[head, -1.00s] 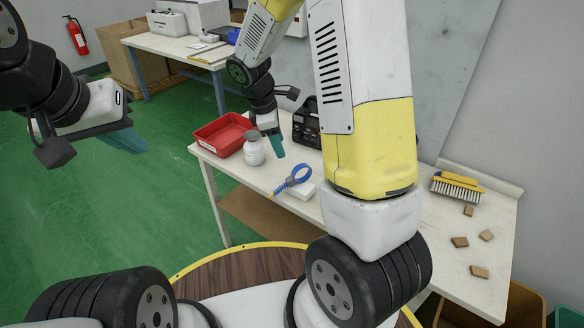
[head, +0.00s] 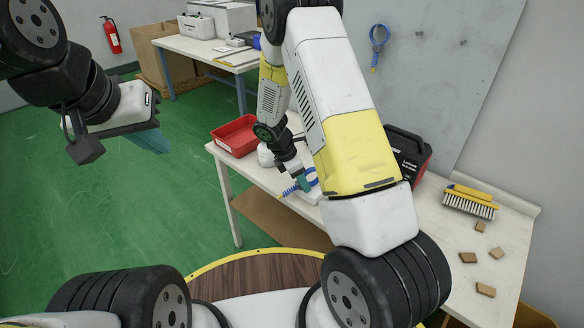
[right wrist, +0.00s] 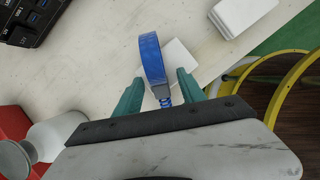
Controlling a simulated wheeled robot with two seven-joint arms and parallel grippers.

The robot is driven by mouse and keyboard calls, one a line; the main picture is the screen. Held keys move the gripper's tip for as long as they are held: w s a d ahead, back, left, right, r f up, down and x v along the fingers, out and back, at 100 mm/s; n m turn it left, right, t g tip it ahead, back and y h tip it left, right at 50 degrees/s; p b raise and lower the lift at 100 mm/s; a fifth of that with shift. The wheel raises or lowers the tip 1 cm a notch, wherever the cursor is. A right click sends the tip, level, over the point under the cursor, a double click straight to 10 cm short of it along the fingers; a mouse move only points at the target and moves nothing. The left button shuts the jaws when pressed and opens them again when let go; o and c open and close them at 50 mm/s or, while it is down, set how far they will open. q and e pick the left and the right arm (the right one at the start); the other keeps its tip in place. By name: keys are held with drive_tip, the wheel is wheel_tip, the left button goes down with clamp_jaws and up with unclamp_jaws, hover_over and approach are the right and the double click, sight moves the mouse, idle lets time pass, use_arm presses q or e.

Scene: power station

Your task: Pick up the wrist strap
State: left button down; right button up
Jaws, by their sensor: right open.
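A blue wrist strap with a coiled cord (head: 287,191) lies on the white table, its loop partly hidden by my right gripper in the head view. In the right wrist view its blue band (right wrist: 151,56) stands between the fingertips, with a gap on both sides. My right gripper (head: 303,184) is open, low over the strap; its teal fingers also show in the right wrist view (right wrist: 158,84). Another blue strap (head: 377,37) hangs on the grey board. My left gripper (head: 150,139) is off to the left above the green floor, seen side-on; its opening cannot be judged.
A white block (right wrist: 181,60) lies by the strap, and another white piece (right wrist: 243,12) is nearby. A red tray (head: 235,136) and a partly hidden white bottle (head: 265,157) stand left of it. A black and red case (head: 408,153), a brush (head: 470,201) and several brown pieces lie right.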

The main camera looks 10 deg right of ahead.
drive_tip(key=shift+f, duration=0.15)
clamp_jaws()
drive_tip(key=shift+r, duration=0.2)
drive_tip(key=shift+r, duration=0.25)
drive_tip(key=r, duration=0.3)
drive_tip(key=shift+s+a, duration=0.2)
drive_tip(key=shift+s, duration=0.05)
drive_tip(key=s+a+r, duration=0.1)
drive_tip(key=s+a, duration=0.8)
drive_tip(key=s, duration=0.3)
drive_tip(key=shift+s, duration=0.15)
drive_tip(key=shift+r, duration=0.1)
